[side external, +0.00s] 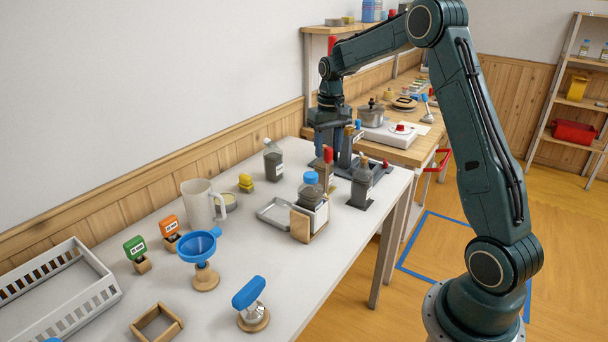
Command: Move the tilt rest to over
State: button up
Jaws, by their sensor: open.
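A wooden block-like stand (301,226) near the middle of the table holds a dark jar with a blue cap (311,188); it may be the tilt rest, but I cannot be certain. A shallow grey metal tray (273,212) lies just left of it. My gripper (327,152) points down over the far end of the table, behind and to the right of that stand. It is open. A red-capped jar (326,172) stands just below it; I cannot tell whether they touch.
A grey-capped jar (273,160) stands by the wall. A white jug (198,205), blue funnel (199,246), blue-handled tool (249,295), wooden frame (157,325) and white crate (60,290) occupy the near left. The front edge right of the blue-handled tool is clear.

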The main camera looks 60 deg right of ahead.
jog(key=shift+f, duration=1)
jog(key=shift+c, duration=0.5)
grip_shut()
